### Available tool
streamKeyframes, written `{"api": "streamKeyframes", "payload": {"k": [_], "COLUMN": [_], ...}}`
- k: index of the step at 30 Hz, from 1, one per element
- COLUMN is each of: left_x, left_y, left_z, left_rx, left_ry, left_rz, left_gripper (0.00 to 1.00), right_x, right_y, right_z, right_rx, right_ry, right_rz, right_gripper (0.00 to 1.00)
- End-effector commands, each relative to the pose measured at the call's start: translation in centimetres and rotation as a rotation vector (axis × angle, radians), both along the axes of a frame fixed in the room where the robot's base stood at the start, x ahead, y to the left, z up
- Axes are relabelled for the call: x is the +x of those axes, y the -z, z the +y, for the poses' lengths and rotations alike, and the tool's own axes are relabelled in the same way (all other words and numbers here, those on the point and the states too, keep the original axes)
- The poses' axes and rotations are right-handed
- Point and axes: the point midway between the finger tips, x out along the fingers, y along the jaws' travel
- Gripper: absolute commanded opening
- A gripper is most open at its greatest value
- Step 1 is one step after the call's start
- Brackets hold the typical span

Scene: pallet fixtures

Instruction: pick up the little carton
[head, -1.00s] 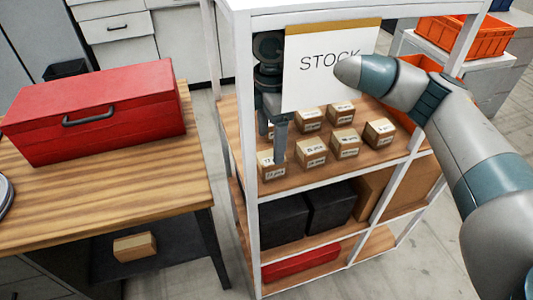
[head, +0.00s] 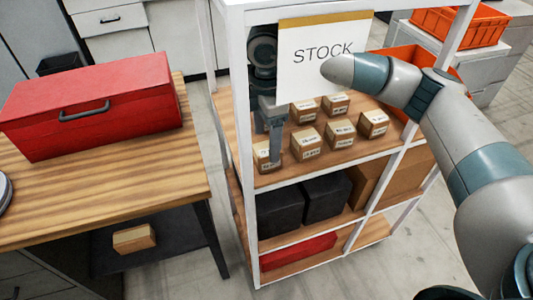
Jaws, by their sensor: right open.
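Several little brown cartons with white labels stand in rows on the upper shelf board. The front left carton (head: 262,159) is partly hidden by a finger of my right gripper (head: 268,141). That gripper points down, open, with one finger in front of this carton's right part and the other farther back. I cannot tell whether either finger touches it. Other cartons stand to its right, such as the front one (head: 306,144) and one at the right (head: 373,124). Another small carton (head: 134,239) lies under the workbench. My left gripper is out of view.
A white STOCK sign (head: 318,75) hangs at the shelf front, close beside my right wrist. White rack posts (head: 242,140) stand left of the gripper. A red toolbox (head: 95,105) sits on the wooden workbench (head: 110,195).

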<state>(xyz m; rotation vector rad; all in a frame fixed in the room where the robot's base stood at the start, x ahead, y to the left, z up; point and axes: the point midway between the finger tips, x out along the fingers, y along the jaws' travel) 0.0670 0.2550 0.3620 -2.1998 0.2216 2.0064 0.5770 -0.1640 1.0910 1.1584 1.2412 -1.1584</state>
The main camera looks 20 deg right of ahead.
Motion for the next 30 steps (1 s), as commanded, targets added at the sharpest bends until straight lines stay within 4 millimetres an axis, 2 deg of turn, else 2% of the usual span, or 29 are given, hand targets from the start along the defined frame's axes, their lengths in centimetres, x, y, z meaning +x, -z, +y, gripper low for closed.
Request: {"api": "streamKeyframes", "payload": {"k": [8,17,21,30], "left_x": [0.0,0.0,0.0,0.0], "left_y": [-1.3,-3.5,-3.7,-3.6], "left_z": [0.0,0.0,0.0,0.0], "left_rx": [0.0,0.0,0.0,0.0], "left_ry": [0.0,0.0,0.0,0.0], "left_rz": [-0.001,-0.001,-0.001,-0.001], "left_gripper": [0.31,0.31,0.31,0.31], "right_x": [-0.3,-0.5,-0.6,-0.5], "right_y": [0.9,4.2,5.1,5.2], "right_z": [0.0,0.1,0.1,0.1], "right_rx": [0.0,-0.001,0.0,0.0], "right_ry": [0.0,0.002,0.001,0.0], "right_rz": [0.002,0.002,0.001,0.0], "right_gripper": [0.72,0.72,0.72,0.72]}}
